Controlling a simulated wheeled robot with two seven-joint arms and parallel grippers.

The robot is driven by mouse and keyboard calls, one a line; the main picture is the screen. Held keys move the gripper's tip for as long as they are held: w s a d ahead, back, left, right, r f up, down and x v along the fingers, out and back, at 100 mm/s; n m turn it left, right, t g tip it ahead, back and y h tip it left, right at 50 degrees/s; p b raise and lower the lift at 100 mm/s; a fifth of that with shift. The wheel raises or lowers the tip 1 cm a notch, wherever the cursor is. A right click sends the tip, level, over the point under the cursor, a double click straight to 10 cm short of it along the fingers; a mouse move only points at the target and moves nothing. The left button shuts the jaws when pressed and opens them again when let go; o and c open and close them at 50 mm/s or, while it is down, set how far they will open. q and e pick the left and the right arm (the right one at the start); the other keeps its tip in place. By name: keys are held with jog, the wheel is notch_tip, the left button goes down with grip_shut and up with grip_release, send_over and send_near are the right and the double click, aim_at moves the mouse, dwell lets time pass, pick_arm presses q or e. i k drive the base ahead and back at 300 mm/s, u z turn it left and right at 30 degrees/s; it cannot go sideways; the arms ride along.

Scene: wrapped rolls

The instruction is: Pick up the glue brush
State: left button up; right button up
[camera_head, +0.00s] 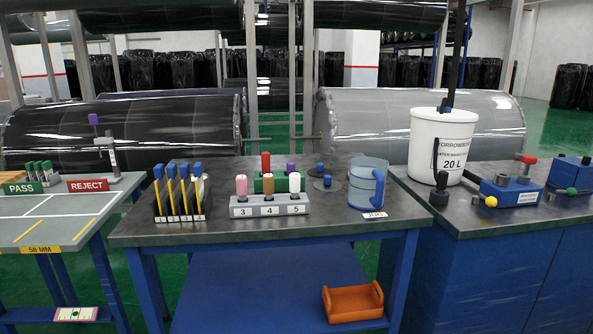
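No tool is plainly recognisable as the glue brush. Several slim upright tools with blue tops and yellow bodies stand in a black numbered rack (182,210) at the left of the middle table; one shows a whitish side, and their lower ends are hidden. A white 20 L bucket (438,150) stands on the right bench, with a dark upright pole (456,60) and a blue piece at its lid. A clear blue-handled jug (367,184) labelled "JUG" stands at the middle table's right. Neither of my grippers is in view.
A grey block (270,210) with pegs numbered 3 to 5 sits mid-table (325,228). An orange tray (353,303) lies on the lower shelf. The left table (50,218) has PASS and REJECT signs. Blue-and-red devices (512,192) stand on the right bench. Large wrapped rolls are behind.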

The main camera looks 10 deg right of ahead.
aim_at(265, 154)
jog(key=z, duration=0.55)
jog(key=k, duration=1.3)
jog(key=z, duration=1.2)
jog(key=i, duration=1.9)
jog(key=u, duration=1.2)
jog(key=i, duration=0.5)
jog(key=u, duration=0.55)
